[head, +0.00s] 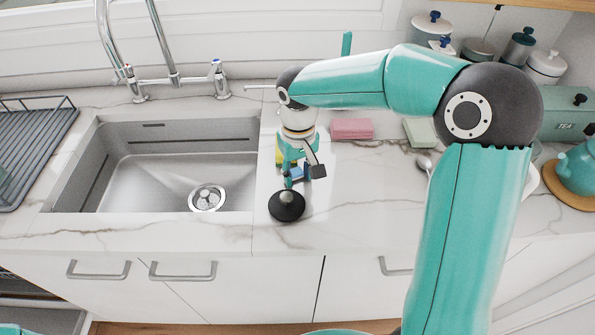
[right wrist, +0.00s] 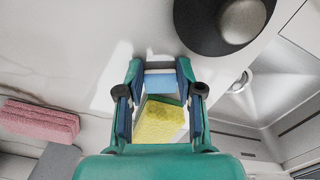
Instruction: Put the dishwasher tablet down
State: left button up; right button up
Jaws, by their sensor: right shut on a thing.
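The dishwasher tablet is a small blue and white block (right wrist: 160,82), held between the fingertips in the right wrist view. It also shows as a bit of blue in the head view (head: 297,173). My right gripper (head: 296,179) is shut on it and points down at the marble counter, just right of the sink. In the right wrist view the gripper (right wrist: 160,78) has one finger on each side of the tablet. I cannot tell whether the tablet touches the counter. My left gripper is not in view.
A black round object with a knob (head: 287,206) stands close in front of the gripper. A yellow sponge (right wrist: 158,122) lies close by, partly hidden. A pink sponge (head: 351,129) is behind to the right. The sink (head: 150,175) is left; bare counter (head: 370,195) is right.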

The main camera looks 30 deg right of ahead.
jog(key=shift+f, duration=0.15)
jog(key=o, duration=0.9)
